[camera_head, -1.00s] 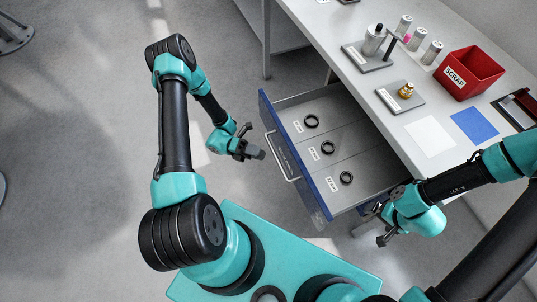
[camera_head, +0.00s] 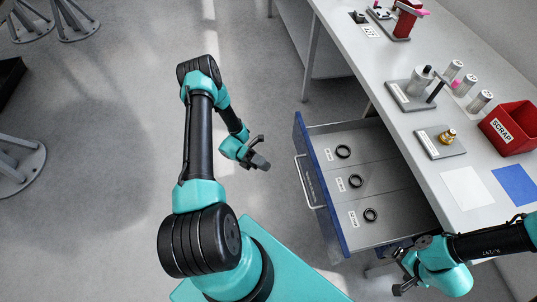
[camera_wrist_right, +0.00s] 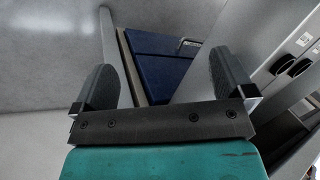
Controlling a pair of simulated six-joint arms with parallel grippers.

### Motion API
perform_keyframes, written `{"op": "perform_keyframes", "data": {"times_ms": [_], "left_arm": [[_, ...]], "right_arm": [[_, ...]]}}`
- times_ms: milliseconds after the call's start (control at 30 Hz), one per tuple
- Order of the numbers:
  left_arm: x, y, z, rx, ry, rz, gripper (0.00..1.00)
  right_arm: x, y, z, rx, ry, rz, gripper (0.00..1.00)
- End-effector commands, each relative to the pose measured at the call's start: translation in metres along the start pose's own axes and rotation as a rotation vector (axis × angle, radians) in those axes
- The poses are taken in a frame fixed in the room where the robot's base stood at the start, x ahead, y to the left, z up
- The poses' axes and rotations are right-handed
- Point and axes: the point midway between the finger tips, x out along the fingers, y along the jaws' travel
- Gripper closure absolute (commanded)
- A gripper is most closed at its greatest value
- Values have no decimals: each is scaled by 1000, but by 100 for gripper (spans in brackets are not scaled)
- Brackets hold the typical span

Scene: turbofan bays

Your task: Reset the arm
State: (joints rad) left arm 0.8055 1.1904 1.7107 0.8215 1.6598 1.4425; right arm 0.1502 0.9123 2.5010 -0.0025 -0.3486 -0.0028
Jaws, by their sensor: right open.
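My left gripper (camera_head: 261,152) hangs in front of the open drawer, left of its handle and apart from it. Its fingers look spread, with nothing between them. My right gripper (camera_head: 402,272) is beside the near right corner of the drawer (camera_head: 343,243), low by the bench. It is open. In the right wrist view, the right gripper (camera_wrist_right: 163,82) shows two separated dark pads with nothing held. A blue panel with a handle (camera_wrist_right: 160,60) shows beyond them.
The drawer holds black rings (camera_head: 343,152) in labelled compartments. The bench carries a red SCRAP bin (camera_head: 510,128), a brass-coloured part (camera_head: 447,136) on a grey plate, several metal cylinders, a white sheet (camera_head: 467,188) and a blue sheet (camera_head: 515,184). The floor at left is clear near the arm.

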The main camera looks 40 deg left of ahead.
Motion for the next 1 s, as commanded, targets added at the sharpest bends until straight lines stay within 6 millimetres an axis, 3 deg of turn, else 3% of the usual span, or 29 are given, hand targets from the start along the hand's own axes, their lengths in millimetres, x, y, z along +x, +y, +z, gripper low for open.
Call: {"op": "perform_keyframes", "data": {"times_ms": [267, 1000], "left_arm": [[14, 0, 0, -1, 0, -2, 61], [125, 0, 0, -2, 1, -2, 61]], "right_arm": [[0, 0, 0, 0, 0, 0, 0], [0, 0, 0, 0, 0, 0, 0]]}}
